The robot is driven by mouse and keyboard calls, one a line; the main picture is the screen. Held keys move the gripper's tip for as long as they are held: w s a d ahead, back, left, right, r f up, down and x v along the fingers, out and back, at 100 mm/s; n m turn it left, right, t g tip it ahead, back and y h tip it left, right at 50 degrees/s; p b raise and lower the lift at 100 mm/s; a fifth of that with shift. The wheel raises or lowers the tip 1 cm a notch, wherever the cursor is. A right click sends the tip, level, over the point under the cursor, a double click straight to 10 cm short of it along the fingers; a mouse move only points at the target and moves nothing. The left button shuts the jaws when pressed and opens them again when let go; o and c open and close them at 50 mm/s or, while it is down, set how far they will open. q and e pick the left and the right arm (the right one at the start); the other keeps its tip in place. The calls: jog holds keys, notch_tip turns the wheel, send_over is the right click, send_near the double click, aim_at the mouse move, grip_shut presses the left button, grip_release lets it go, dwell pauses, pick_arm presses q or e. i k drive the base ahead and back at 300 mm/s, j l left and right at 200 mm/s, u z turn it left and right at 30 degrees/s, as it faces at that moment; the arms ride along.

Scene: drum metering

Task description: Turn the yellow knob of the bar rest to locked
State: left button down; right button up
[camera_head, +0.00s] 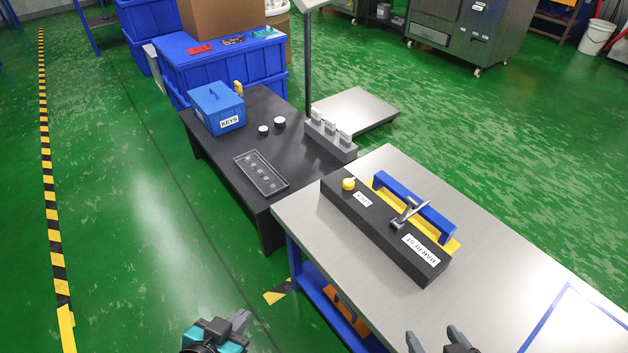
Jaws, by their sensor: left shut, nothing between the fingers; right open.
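The bar rest (385,236) is a long dark box on the steel table, with a label reading BAR REST. Its yellow knob (348,184) sits on top near the far left end, beside a label reading LOCK. Which way the knob is turned is too small to tell. A blue handle (415,205) on a yellow strip and a grey metal lever lie along the box. My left gripper (240,318) is shut and empty, low over the floor left of the table. My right gripper (436,338) is open and empty at the bottom edge, over the table's near part. Both are apart from the bar rest.
A dark low table (222,163) behind holds a blue KEYS box (216,108), a slotted tray (262,173), two small round pieces and a grey block (330,140). A platform scale (356,110) stands beyond. The steel table's right part (520,270) is clear.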

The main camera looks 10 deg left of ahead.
aim_at(348, 183)
jog(key=i+j, duration=0.5)
jog(key=j, duration=0.15)
jog(key=i+j+u, duration=0.15)
jog(key=i+j, duration=0.35)
jog(key=j, duration=0.1)
